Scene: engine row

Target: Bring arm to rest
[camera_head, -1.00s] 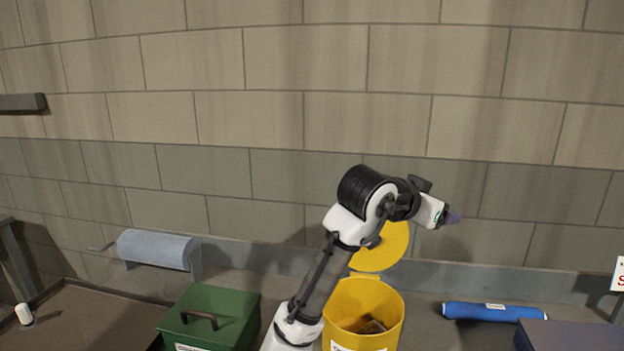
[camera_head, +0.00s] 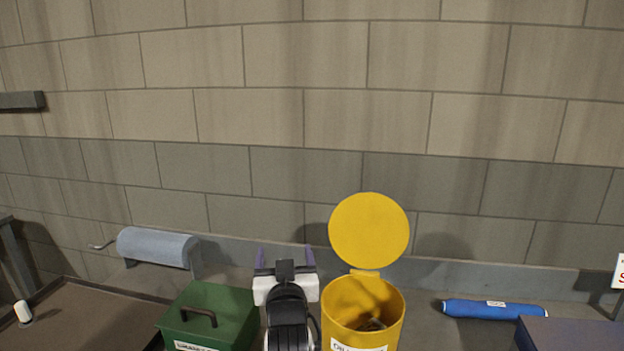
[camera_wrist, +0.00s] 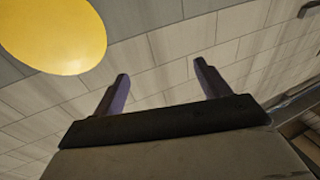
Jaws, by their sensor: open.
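My gripper (camera_head: 286,256) is in the lower middle of the head view, between the green box and the yellow bin. Its two purple fingers stand apart and point up toward the wall, with nothing between them. In the wrist view my gripper (camera_wrist: 160,88) is also open and empty, with block wall beyond the fingers. My arm is folded low behind the gripper, and its lower links are out of the picture.
A yellow bin (camera_head: 340,305) with its round lid (camera_head: 369,231) raised stands close right of my gripper. A green box (camera_head: 232,305) with a black handle is close left. A blue roll (camera_head: 492,310) lies at right, a grey-blue paper roll (camera_head: 155,247) at left.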

